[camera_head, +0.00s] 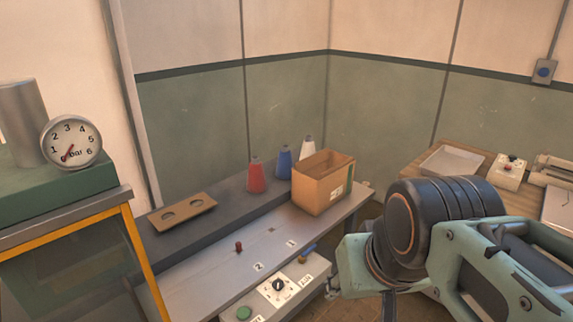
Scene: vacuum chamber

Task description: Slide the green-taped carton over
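An open-topped brown carton (318,190) stands upright on the far right part of the grey bench (222,270). A small white label shows on its right side. A greenish tint shows near its top edge at the right, but I cannot clearly make out tape. My arm, with teal and black links, fills the lower right of the view, in front of the carton and to its right. My gripper's fingers cannot be made out in this view.
Red (256,175), blue (284,162) and white (306,148) bottles stand behind the carton. A two-hole brown holder (182,213) lies to the left. A knob panel (278,289) is at the front. A pressure gauge (71,142) stands left; a wooden table (433,153) is right.

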